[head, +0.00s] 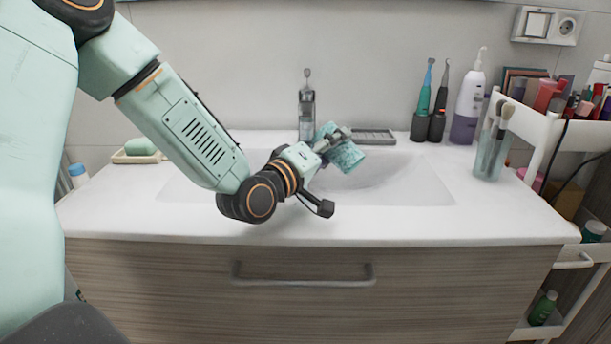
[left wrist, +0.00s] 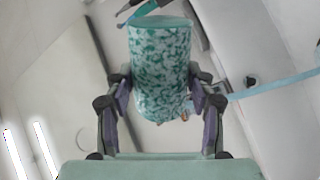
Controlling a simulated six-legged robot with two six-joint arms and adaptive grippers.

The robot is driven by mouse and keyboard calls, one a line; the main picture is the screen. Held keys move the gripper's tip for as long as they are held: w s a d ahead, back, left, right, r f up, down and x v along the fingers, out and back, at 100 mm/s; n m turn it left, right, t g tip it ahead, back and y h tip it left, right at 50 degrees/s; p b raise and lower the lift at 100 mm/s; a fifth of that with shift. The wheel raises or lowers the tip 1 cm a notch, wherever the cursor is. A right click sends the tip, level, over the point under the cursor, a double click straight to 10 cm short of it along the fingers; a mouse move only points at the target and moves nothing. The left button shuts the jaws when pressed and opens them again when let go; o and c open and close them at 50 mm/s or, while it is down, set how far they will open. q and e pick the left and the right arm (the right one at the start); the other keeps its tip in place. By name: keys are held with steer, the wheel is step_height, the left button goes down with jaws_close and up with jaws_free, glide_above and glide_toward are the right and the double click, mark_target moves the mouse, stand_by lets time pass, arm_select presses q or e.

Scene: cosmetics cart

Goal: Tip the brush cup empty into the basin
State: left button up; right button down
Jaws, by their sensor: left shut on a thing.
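The brush cup, a teal and white mottled cylinder (head: 345,153), is tilted over the white basin (head: 410,190) in the head view. It fills the gap between my left fingers in the left wrist view (left wrist: 160,70). My left gripper (head: 336,137) is shut around the cup's side. In the left wrist view, small tan tips (left wrist: 183,116) show at the cup's lower end. A thin blue strip (left wrist: 275,87) lies to its right, and a dark and blue item shows behind its top. I cannot see inside the cup. My right gripper is out of view.
The faucet (head: 307,108) stands behind the cup. A clear glass with brushes (head: 490,150) stands at the counter's right, near the white cart (head: 532,124). A lotion bottle (head: 468,105) and electric toothbrushes (head: 423,105) are at the back right. Green soap (head: 141,146) is at left.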

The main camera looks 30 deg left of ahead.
arm_select(q)
steer(key=shift+s+r, duration=0.15)
steer(key=shift+s, duration=0.05)
steer(key=shift+w+f+n+b, duration=0.25)
steer(key=shift+n+b, duration=0.05)
steer(key=shift+f, duration=0.1)
steer(key=shift+s, duration=0.15)
steer(key=shift+f+n+b, duration=0.4)
steer(key=shift+f+b, duration=0.05)
steer(key=shift+b, duration=0.1)
